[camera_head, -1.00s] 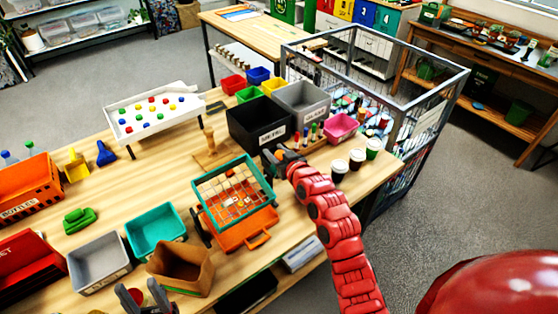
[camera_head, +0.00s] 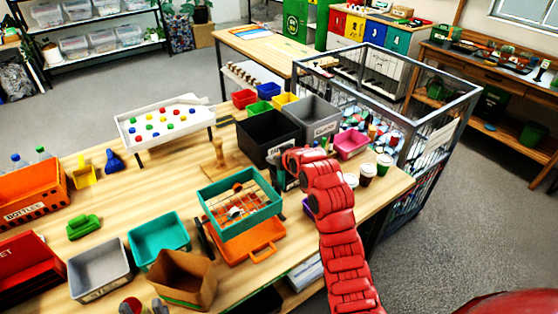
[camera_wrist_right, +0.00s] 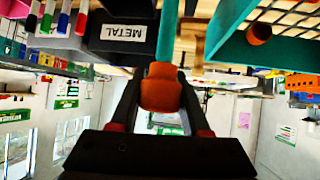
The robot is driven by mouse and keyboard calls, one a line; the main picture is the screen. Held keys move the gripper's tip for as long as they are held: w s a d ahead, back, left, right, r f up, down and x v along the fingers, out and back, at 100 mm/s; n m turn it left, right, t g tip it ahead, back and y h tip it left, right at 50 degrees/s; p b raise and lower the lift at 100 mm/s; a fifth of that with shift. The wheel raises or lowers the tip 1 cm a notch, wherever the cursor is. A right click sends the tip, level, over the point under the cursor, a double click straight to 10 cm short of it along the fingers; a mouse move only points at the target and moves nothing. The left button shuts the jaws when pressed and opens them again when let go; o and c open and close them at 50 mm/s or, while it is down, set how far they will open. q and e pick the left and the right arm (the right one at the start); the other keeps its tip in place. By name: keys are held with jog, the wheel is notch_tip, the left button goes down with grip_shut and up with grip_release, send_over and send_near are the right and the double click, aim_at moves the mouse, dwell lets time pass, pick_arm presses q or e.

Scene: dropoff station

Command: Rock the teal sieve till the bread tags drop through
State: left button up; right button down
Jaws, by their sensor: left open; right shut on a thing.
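The teal sieve (camera_head: 262,216) is held above an orange tray (camera_head: 270,238) on the wooden table. An orange piece and a white piece lie on its mesh. I cannot tell whether small bread tags lie in the tray; the sieve hides most of it. My left gripper (camera_head: 144,306) is open and empty at the bottom edge of the head view.
The black METAL bin (camera_head: 262,148), a grey bin (camera_head: 318,132) and a pink tray (camera_head: 351,143) stand behind. Cups (camera_head: 367,172) stand right of my right arm. A brown box (camera_head: 183,285), teal bin (camera_head: 160,248) and grey bin (camera_head: 100,282) stand left of the tray.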

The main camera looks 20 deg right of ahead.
dwell(0.5)
jog(key=shift+c, duration=2)
grip_release()
jog(key=shift+s+d+r+b, duration=0.1)
jog(key=shift+s+r+b, duration=0.2)
jog(key=shift+s, duration=0.05)
jog(key=v, duration=1.6)
jog(key=shift+s+p, duration=0.15)
jog(key=shift+p, duration=0.2)
jog(key=shift+r, duration=0.1)
